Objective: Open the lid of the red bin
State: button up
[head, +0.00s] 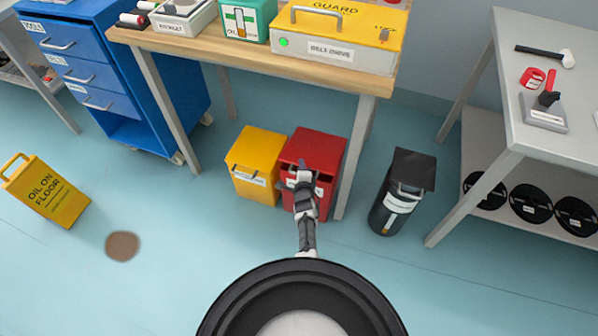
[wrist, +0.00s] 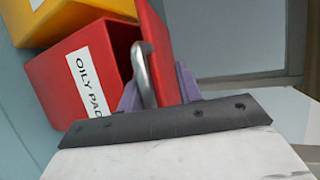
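The red bin (head: 325,190) stands under the wooden bench in the head view. In the wrist view the red bin (wrist: 62,90) shows its white label, partly cut off by my gripper. Its red lid (wrist: 158,45) is tilted up from the body, with a dark red gap between them. The metal handle (wrist: 145,75) is on the lid. My gripper (wrist: 160,92) is at the handle, its two purple fingers apart on either side of the handle and lid edge. The fingertips are partly hidden. The gripper also shows in front of the bin in the head view (head: 303,178).
A yellow bin (head: 255,160) stands close on the left of the red bin. A bench leg (head: 355,160) is close on its right, then a black bin (head: 400,190). A yellow floor sign (head: 45,190) and a brown spill (head: 122,246) are at left. The front floor is clear.

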dwell(0.3)
jog(key=p+v, duration=0.2)
jog(key=shift+r+p, duration=0.25)
jog(key=shift+p, duration=0.1)
jog(key=p+v, duration=1.1)
jog(key=v, duration=0.2)
jog(key=shift+s+r, duration=0.25)
jog(key=shift+r, duration=0.25)
jog(key=shift+w, duration=0.1)
dwell(0.7)
